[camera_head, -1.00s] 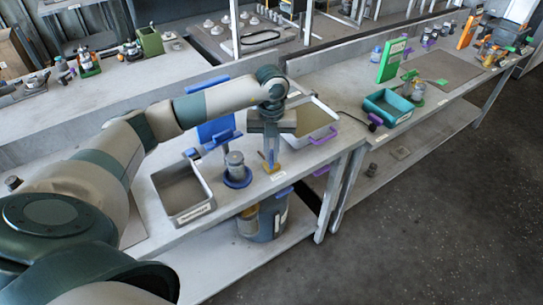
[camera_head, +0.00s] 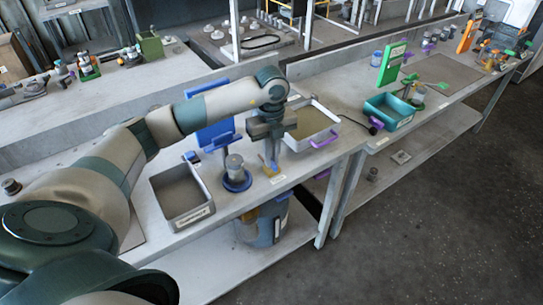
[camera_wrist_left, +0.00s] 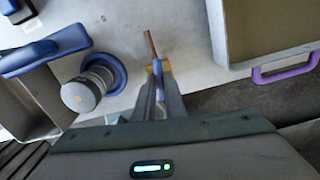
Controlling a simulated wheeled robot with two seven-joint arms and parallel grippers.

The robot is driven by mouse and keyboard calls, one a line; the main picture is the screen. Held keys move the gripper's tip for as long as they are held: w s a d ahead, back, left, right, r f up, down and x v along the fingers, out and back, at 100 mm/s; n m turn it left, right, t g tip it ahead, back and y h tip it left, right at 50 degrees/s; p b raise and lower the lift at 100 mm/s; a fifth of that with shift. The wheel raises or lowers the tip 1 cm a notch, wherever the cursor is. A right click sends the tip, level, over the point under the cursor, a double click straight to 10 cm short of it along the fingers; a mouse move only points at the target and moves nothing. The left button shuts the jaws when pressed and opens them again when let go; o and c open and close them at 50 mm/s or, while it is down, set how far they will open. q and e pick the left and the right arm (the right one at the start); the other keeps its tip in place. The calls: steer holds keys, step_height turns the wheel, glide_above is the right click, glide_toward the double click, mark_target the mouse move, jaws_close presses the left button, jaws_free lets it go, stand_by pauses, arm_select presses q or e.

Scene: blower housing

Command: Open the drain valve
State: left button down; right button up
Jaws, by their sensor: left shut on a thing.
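The drain valve (camera_head: 267,170) is a small brass-yellow fitting near the front edge of the bench, with a thin copper-brown lever. In the left wrist view its yellow body (camera_wrist_left: 158,68) shows just beyond my fingertips, and the lever (camera_wrist_left: 150,44) points away up the picture. My left gripper (camera_head: 271,163) reaches down onto the valve from above. In the left wrist view its fingers (camera_wrist_left: 160,92) are close together on the valve's handle. The fingers hide part of the valve. My right gripper is not in view.
A grey cylinder on a blue round base (camera_head: 236,180) stands close left of the valve. A grey open tray (camera_head: 207,213) is farther left. A bin with purple handles (camera_head: 333,128) stands to the right.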

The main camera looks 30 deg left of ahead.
arm_select(q)
steer(key=shift+r, duration=0.1)
steer(key=c, duration=1.8)
jaws_free()
